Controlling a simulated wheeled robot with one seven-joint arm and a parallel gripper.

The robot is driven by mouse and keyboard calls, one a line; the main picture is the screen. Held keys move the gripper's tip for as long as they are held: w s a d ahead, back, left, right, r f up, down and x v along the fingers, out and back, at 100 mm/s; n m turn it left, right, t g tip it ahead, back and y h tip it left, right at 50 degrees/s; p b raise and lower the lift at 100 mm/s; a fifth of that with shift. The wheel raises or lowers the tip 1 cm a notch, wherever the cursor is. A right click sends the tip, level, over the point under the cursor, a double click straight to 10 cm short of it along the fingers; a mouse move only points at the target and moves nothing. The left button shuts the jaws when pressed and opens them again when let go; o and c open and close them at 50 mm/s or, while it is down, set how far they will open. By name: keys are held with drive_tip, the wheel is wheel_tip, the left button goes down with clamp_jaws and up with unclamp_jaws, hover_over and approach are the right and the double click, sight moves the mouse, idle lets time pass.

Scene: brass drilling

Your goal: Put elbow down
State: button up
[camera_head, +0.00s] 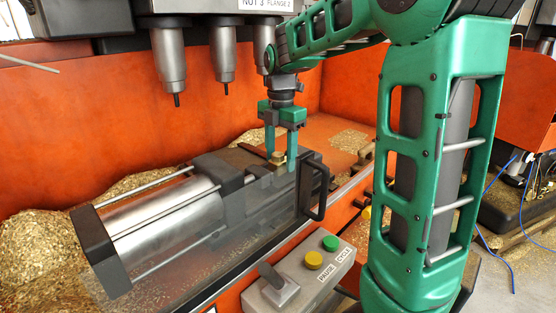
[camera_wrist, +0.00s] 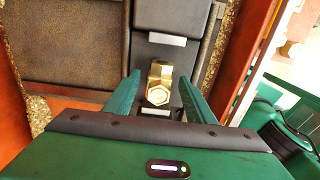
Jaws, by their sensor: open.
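A brass elbow (camera_wrist: 159,84) sits between two dark blocks of the clamp in the wrist view, its hexagonal end facing the camera. In the head view the elbow (camera_head: 278,157) shows as a small brass piece on the dark fixture behind a clear guard. My gripper (camera_head: 280,150) points straight down over the fixture, with its green fingers on either side of the elbow. In the wrist view my gripper (camera_wrist: 160,95) is open, with a gap between each finger and the elbow. The elbow's underside is hidden.
A steel cylinder (camera_head: 165,220) lies left of the fixture. Drill spindles (camera_head: 168,60) hang above on the left. The clear guard with a black handle (camera_head: 315,188) stands in front. A control box (camera_head: 300,275) with a lever and buttons is nearer. Brass chips (camera_head: 35,245) lie in heaps around.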

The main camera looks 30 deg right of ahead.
sight(280, 153)
wheel_tip(280, 153, up, 11)
drive_tip(key=shift+r, duration=0.2)
idle(0.6)
